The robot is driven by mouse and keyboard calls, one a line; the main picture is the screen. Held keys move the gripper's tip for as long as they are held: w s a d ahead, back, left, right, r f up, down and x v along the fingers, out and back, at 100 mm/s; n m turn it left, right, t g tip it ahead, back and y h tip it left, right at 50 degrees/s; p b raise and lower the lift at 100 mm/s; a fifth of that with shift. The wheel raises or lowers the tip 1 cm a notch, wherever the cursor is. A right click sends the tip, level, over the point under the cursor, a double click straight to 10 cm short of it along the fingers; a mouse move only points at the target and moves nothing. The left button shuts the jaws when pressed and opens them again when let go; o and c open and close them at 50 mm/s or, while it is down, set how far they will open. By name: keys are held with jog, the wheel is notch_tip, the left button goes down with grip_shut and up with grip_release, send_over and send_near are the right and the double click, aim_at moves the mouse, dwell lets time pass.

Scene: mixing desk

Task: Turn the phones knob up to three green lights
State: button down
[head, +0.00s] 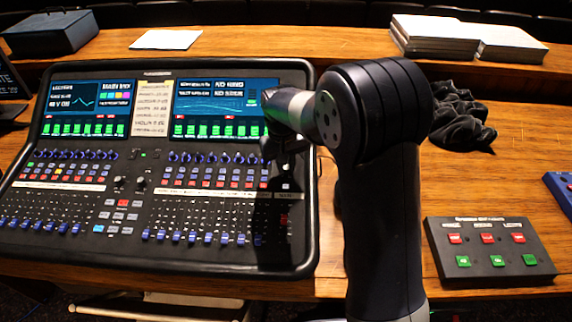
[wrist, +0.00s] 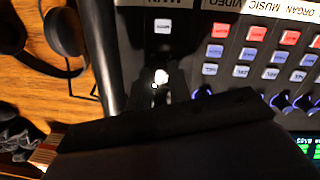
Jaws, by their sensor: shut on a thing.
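The mixing desk (head: 310,180) stands on the wooden table with its screens lit. My gripper (head: 274,148) is at the desk's upper right edge, just below the right screen, pointing down. In the wrist view my gripper (wrist: 160,92) is dark and shut around a small knob (wrist: 161,77), whose bright top shows between the fingertips. I take this for the phones knob; its label cannot be read. In the head view my arm and gripper hide the knob. No green lights beside it can be made out.
Blue knobs (wrist: 281,101) and rows of lit buttons lie close beside my gripper. Headphones (wrist: 62,35) lie on the table beside the desk. A button box (head: 490,250) stands at the right, and a black cloth (head: 460,118) lies behind my arm.

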jog(key=shift+m, duration=2)
jog(key=c, duration=1.3)
grip_release()
notch_tip(320, 180, up, 11)
jog(key=b, duration=0.1)
jog(key=shift+s+a, duration=0.2)
jog(key=shift+f, duration=0.15)
jog(key=f, duration=1)
jog(key=shift+w+d+f+p, duration=0.2)
jog(key=shift+w+f+p, duration=0.05)
jog(key=shift+f+p, duration=0.15)
